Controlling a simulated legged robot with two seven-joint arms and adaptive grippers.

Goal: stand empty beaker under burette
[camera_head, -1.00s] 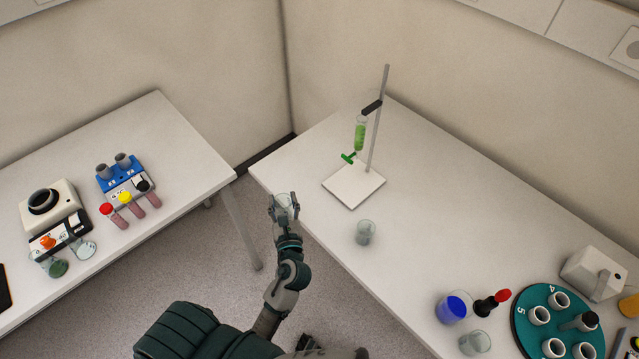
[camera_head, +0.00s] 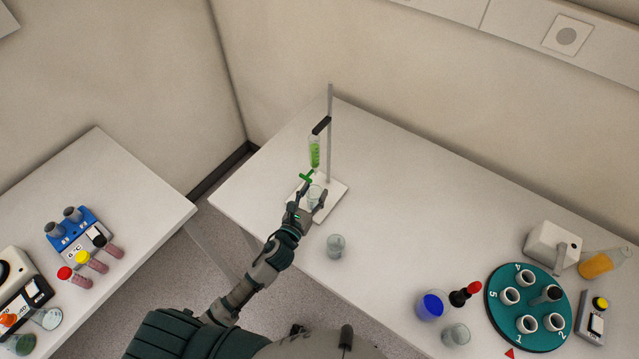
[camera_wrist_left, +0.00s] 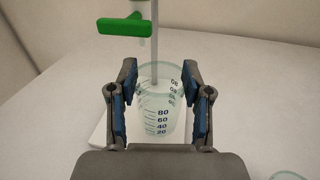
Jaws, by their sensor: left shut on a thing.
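The burette (camera_head: 315,152) with green liquid hangs from a stand; its green stopcock (camera_head: 306,177) also shows in the left wrist view (camera_wrist_left: 122,27). The stand's white base plate (camera_head: 334,198) lies on the right table. My left gripper (camera_head: 313,198) is over the base plate, shut on a clear, empty beaker (camera_wrist_left: 158,112) with graduation marks. The beaker is upright between the fingers, close below the burette. I cannot tell whether its bottom touches the plate. My right gripper is not in view.
Another beaker (camera_head: 336,246) stands on the table in front of the base plate. A blue-filled vessel (camera_head: 431,306), a red-capped bottle (camera_head: 466,294) and a teal round rack (camera_head: 500,327) stand further right. The table behind the stand is clear.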

